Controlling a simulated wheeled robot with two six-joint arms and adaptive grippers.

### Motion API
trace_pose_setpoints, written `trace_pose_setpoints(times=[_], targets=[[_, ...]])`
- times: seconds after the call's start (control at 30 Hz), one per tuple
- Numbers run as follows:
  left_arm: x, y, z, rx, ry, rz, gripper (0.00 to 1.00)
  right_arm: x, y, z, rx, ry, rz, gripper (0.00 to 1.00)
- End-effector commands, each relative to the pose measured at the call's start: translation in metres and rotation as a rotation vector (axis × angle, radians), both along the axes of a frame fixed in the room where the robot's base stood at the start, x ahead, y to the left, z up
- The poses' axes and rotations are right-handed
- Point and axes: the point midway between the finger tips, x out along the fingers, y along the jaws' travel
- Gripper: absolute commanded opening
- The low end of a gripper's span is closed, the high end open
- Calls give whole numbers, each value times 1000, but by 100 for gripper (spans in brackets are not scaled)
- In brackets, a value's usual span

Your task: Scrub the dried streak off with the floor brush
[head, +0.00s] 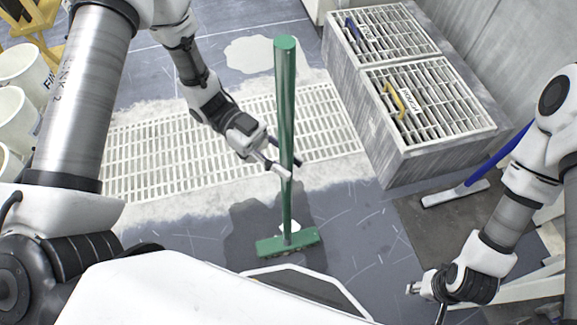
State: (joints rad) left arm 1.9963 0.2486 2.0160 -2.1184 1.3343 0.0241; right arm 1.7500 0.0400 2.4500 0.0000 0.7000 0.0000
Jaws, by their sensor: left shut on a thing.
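A green floor brush (286,110) stands nearly upright, with its long handle rising past my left gripper. Its green head (288,243) is low over the dark floor; I cannot tell whether the bristles touch. My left gripper (283,167) is shut on the handle around its middle. A small white patch (289,228) shows on the floor just behind the head, partly hidden by the handle; I cannot tell if it is the dried streak. My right gripper (424,303) is at the lower right, fingers apart and empty.
A floor grate (180,150) with pale residue around it lies behind the brush. A grey box with slatted trays (395,150) stands at the right. A blue-handled tool (458,192) lies on a dark mat (415,225). White buckets (22,75) line the left. A pale puddle (262,54) lies farther back.

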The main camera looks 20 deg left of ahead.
Motion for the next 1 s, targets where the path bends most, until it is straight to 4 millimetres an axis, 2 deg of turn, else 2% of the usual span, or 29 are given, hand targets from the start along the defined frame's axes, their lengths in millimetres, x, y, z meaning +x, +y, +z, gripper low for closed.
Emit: trace_pose_setpoints(times=[0.37,0.73,1.0], targets=[[5,3,1,-2,1,-1,0,0,0,2,0,0,0,40],[30,21,-3,-1,-2,1,0,0,0,7,0,0,0,40],[34,23,-4,0,-2,-1,0,0,0,7,0,0,0,40]])
